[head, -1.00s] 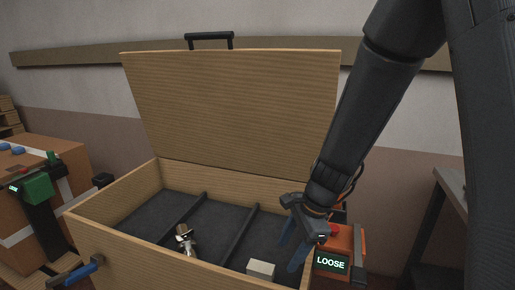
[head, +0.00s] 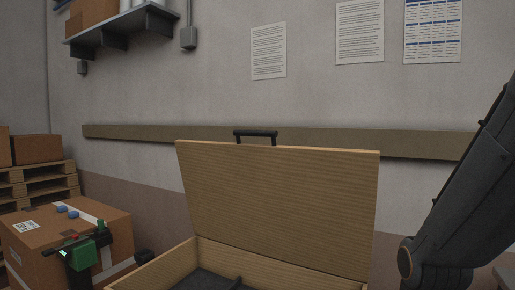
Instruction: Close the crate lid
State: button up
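The wooden crate (head: 168,268) is low in the head view, its near part cut off by the bottom edge. Its lid (head: 275,205) stands open and upright at the back, leaning slightly backward. A black handle (head: 256,133) sits on the lid's top edge. Only a small part of the dark crate floor with a divider shows. My arm is at the right edge, right of the lid and apart from it. My gripper is out of the picture.
A cardboard box (head: 38,238) with a green device (head: 82,254) on it stands left of the crate. Pallets (head: 38,183) are behind it. The wall has a wooden rail (head: 400,142). A shelf (head: 125,25) hangs at upper left. The space above the lid is clear.

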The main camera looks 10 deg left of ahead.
aim_at(313, 208)
jog(key=u, duration=0.45)
jog(key=k, duration=0.6)
jog(key=u, duration=0.75)
jog(key=i, duration=1)
jog(key=z, duration=0.75)
